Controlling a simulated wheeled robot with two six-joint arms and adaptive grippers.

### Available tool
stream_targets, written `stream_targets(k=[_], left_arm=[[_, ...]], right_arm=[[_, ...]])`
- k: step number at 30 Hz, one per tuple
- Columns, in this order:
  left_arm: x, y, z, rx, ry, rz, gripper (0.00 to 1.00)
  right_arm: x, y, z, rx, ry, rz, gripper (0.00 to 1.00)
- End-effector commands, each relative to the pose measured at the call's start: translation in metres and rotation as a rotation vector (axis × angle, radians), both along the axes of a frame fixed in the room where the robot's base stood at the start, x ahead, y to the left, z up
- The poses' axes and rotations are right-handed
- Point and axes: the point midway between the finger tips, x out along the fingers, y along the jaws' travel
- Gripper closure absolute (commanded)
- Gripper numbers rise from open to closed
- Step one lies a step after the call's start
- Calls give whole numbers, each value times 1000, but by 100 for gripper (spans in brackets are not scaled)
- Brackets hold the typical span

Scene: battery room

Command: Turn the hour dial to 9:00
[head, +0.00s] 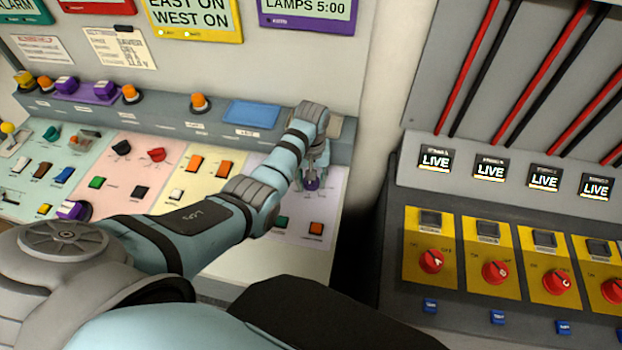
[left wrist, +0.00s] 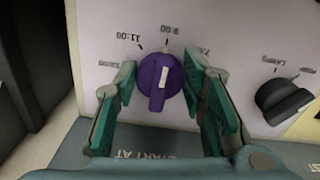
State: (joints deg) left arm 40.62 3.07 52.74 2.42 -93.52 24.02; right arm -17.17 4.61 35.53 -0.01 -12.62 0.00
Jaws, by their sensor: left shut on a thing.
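The purple hour dial (left wrist: 160,82) sits on a pale panel in the left wrist view, with 9:00 and 11:00 labels upside down above it and a partly hidden 7 label to its right. Its white line lies on the upper half and points roughly toward the 9:00 label. My left gripper (left wrist: 160,80) is shut on the dial, one green finger on each side. In the head view the dial (head: 311,184) is mostly hidden under my left gripper (head: 313,178). A purple-framed display (head: 308,8) reads LAMPS 5:00. My right gripper is not in view.
A black knob (left wrist: 282,98) stands right of the dial. In the head view, orange rocker switches (head: 224,169) lie left of my gripper, and green (head: 281,223) and orange (head: 316,229) switches lie below it. A cabinet with red rotary knobs (head: 432,261) stands at right.

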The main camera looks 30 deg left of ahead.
Motion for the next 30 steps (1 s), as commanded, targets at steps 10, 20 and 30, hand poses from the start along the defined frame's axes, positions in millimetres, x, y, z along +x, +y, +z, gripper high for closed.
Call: stream_targets(k=[10, 20, 30], left_arm=[[2, 1, 2, 3, -8, 0, 42], [3, 1, 12, 2, -7, -2, 42], [3, 1, 74, 2, -6, -1, 42]], right_arm=[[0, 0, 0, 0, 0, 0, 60], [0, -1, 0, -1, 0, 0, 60], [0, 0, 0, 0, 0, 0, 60]])
